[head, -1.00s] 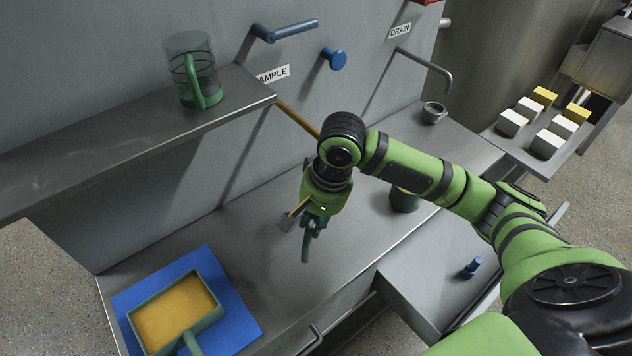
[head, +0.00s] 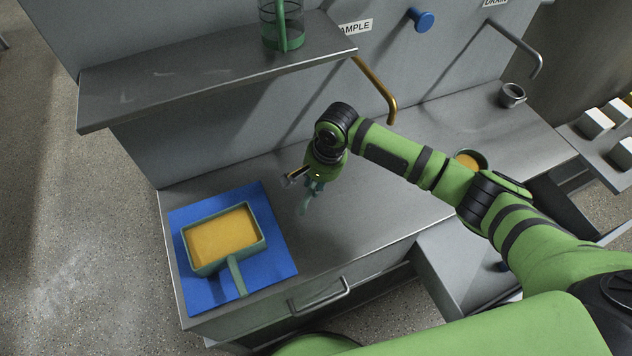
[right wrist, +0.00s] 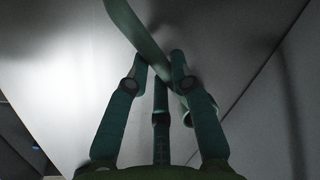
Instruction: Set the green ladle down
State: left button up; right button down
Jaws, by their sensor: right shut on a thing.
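My right gripper (head: 315,186) is above the grey steel counter (head: 350,215), right of the blue mat. It is shut on the green ladle (head: 303,207), a small part of which hangs below the fingers in the head view. In the right wrist view the ladle's long green handle (right wrist: 138,35) runs from the top edge down between the fingertips (right wrist: 158,70). Whether the ladle touches the counter cannot be told. My left gripper is not in view.
A green pan (head: 262,222) of yellow-orange material sits on the blue mat (head: 270,270) at the counter's left. A shelf (head: 200,85) with a green-handled jug (head: 281,28) is above. A partly hidden cup (head: 483,154) and a grey mug (head: 511,95) are to the right.

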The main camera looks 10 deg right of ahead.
jog(key=shift+f, duration=0.5)
jog(key=c, duration=1.1)
grip_release()
jog(key=shift+f, duration=0.15)
jog(key=r, duration=0.4)
jog(key=s+d+r, duration=0.1)
jog(key=r, duration=0.7)
jog(key=shift+s+d+b, duration=0.2)
jog(key=shift+d+b, duration=0.1)
jog(key=shift+d, duration=0.1)
